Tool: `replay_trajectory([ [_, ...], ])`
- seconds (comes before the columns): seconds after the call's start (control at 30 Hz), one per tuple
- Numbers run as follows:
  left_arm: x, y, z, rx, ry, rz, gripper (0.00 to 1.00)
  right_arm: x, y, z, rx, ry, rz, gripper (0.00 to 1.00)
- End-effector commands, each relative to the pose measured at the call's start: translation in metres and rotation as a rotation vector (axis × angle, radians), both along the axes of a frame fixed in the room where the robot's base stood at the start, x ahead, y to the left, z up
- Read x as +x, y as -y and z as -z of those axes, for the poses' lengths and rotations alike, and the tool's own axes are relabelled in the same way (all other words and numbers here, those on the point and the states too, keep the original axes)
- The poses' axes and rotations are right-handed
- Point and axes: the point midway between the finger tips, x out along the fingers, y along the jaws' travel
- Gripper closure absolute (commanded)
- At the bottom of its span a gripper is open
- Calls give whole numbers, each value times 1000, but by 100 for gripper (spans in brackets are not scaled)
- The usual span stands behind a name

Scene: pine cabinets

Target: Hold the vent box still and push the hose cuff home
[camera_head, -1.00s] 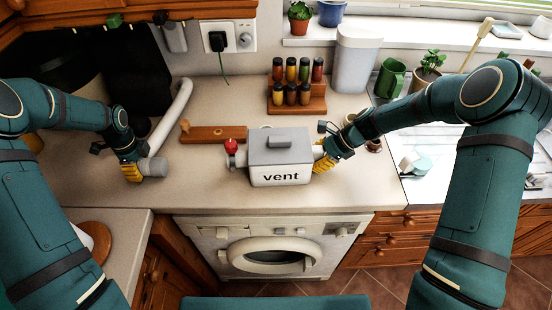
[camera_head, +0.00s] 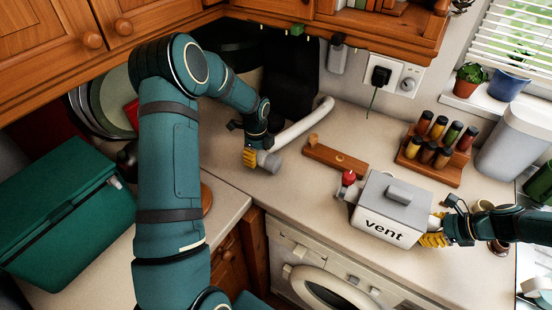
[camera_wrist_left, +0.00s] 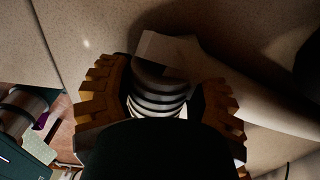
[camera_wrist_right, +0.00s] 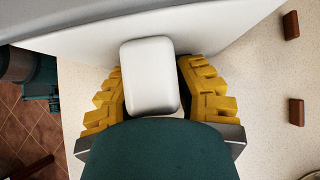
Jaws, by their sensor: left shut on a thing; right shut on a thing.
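In the right wrist view my right gripper (camera_wrist_right: 150,95) is shut on a pale block (camera_wrist_right: 150,70) beside the box wall (camera_wrist_right: 90,38). The white hose (camera_head: 306,122) curves over the counter, left of the box and apart from it. My left gripper (camera_head: 254,158) is shut on the hose by its grey cuff (camera_head: 271,162). The left wrist view shows ribbed hose (camera_wrist_left: 158,98) between the fingers.
A wooden strip (camera_head: 322,154) with a peg lies between the hose and box. A spice rack (camera_head: 430,172) stands behind the box. A washing machine (camera_head: 310,272) is below the counter. A green case (camera_head: 65,215) is at left. Bare counter lies between cuff and box.

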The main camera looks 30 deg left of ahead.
Motion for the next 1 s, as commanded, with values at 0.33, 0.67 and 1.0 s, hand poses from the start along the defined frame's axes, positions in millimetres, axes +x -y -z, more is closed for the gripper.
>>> replay_trajectory([
  [0.33, 2, 105, -17, -1, 2, -23, 88, -1, 0, 2, -1, -1, 0, 100],
  [0.67, -3, 133, -22, 1, 2, -39, 88, -1, 0, 2, -1, -1, 0, 100],
  [1.0, -2, 136, -22, 1, 1, -38, 88, -1, 0, 2, -1, -1, 0, 100],
])
